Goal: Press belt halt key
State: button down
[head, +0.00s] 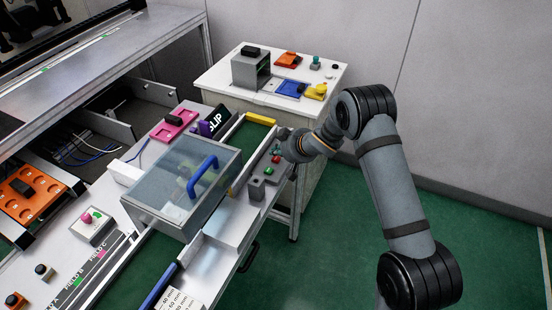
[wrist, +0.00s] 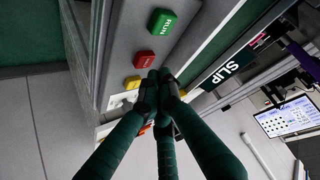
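In the wrist view a grey control panel carries a green key marked RUN (wrist: 161,21), a red key (wrist: 144,59) and a yellow key (wrist: 132,82) in a row. Any marking on the red key is not readable. My gripper (wrist: 159,77) has its dark fingertips together with nothing between them. The tips appear just beside the red and yellow keys; I cannot tell whether they touch the panel. In the head view the red key (head: 276,159) and green key (head: 269,170) lie on the panel, and my gripper (head: 284,137) is over its far end.
A clear-covered box with a blue handle (head: 203,176) stands left of the panel. A black SLIP sign (head: 213,120) is beyond it. A white side table (head: 222,80) holding coloured parts stands behind. The green floor at right is open.

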aim_at(277, 160)
jog(key=shift+f, duration=0.2)
dwell(0.6)
jog(key=shift+f+b, duration=0.25)
jog(key=shift+b, duration=0.05)
jog(key=shift+f+b, duration=0.4)
jog(key=shift+f, duration=0.05)
dwell(0.6)
jog(key=shift+r, duration=0.1)
jog(key=shift+r+p, duration=0.8)
jog(key=shift+p, duration=0.1)
notch_tip(277, 160, up, 5)
jog(key=p, duration=0.4)
jog(key=shift+p, duration=0.4)
dwell(0.5)
